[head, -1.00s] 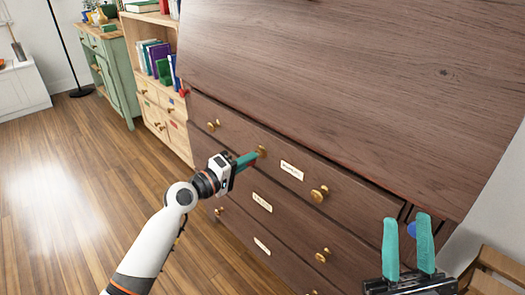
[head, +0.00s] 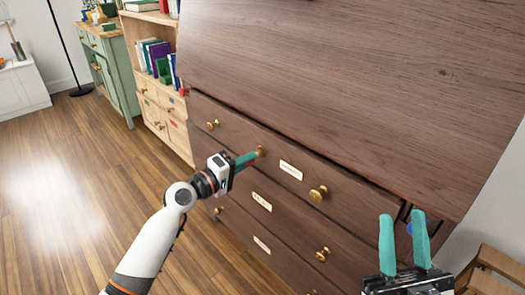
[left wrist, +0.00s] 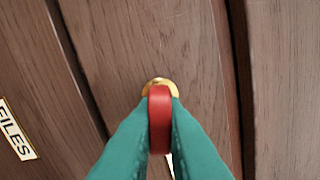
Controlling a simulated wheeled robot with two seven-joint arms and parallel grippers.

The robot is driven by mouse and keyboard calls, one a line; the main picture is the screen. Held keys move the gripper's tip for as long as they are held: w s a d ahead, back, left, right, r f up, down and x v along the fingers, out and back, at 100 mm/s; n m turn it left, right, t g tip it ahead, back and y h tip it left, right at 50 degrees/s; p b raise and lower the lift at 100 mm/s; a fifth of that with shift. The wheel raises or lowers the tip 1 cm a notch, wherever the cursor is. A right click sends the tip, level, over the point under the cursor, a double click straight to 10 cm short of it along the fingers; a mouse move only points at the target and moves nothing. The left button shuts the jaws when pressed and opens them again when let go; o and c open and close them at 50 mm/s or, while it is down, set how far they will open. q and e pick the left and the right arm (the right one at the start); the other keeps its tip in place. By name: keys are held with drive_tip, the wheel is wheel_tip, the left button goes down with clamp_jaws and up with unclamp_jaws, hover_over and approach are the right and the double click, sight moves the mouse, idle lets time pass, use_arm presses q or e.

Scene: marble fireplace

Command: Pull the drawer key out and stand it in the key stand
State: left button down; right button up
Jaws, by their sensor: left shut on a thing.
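My left gripper (head: 250,157) is at the upper drawer front of the dark wooden chest. Its teal fingers are shut on the red head of the drawer key (left wrist: 160,118). In the left wrist view, the key sits against a round brass keyhole plate (left wrist: 148,88), so I cannot tell how deep its shaft is. The head view shows a brass fitting (head: 261,151) at the fingertips, but the key is hidden there. My right gripper (head: 403,230) is open and empty at the lower right, with its fingers upright and apart. I cannot make out a key stand.
The chest's wide top (head: 350,80) looks bare. Brass knobs (head: 318,193) stick out of the drawer fronts. A small blue thing (head: 410,229) shows partly behind my right fingers. A wooden chair or stool (head: 495,265) stands at the lower right. The floor at left is clear.

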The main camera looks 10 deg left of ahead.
use_arm(q)
drive_tip(key=shift+s+a, duration=0.15)
use_arm(e)
drive_tip(key=shift+w, duration=0.1)
use_arm(q)
drive_tip(key=shift+s+f, duration=0.1)
drive_tip(key=shift+f, duration=0.05)
use_arm(e)
drive_tip(key=shift+w+f, duration=0.2)
use_arm(q)
drive_tip(key=shift+s+a, duration=0.3)
use_arm(e)
drive_tip(key=shift+w+f+g+h, duration=0.15)
drive_tip(key=shift+g+h, duration=0.25)
use_arm(q)
drive_tip(key=shift+s+a, duration=0.3)
drive_tip(key=shift+s, duration=0.05)
use_arm(e)
drive_tip(key=shift+a, duration=0.15)
use_arm(q)
drive_tip(key=shift+s+a, duration=0.1)
drive_tip(key=shift+s, duration=0.1)
use_arm(e)
drive_tip(key=shift+w+f, duration=0.1)
